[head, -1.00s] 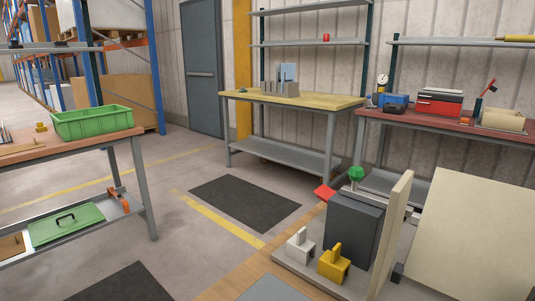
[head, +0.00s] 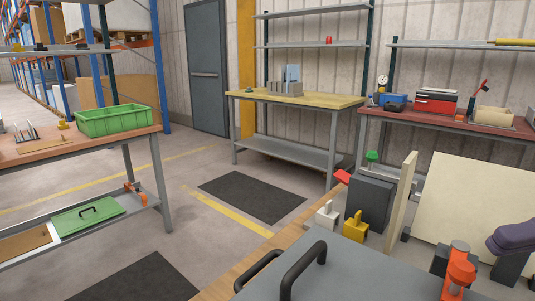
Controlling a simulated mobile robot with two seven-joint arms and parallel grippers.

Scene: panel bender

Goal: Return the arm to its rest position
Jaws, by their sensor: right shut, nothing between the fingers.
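My right gripper (head: 508,268) is at the right edge, a dark block below a purple-grey arm part. It is shut and holds nothing that I can see. It is just to the right of an orange fitting (head: 460,272) with a grey round top, on the right end of a grey panel (head: 350,275) with black handles. Whether the gripper touches anything there I cannot tell. My left gripper is not in view.
A dark grey box (head: 370,203), a yellow block (head: 355,228), a white block (head: 327,214) and an upright cream board (head: 401,205) stand behind the panel. A large cream sheet (head: 475,205) leans at right. Floor with dark mats (head: 250,197) is open at left.

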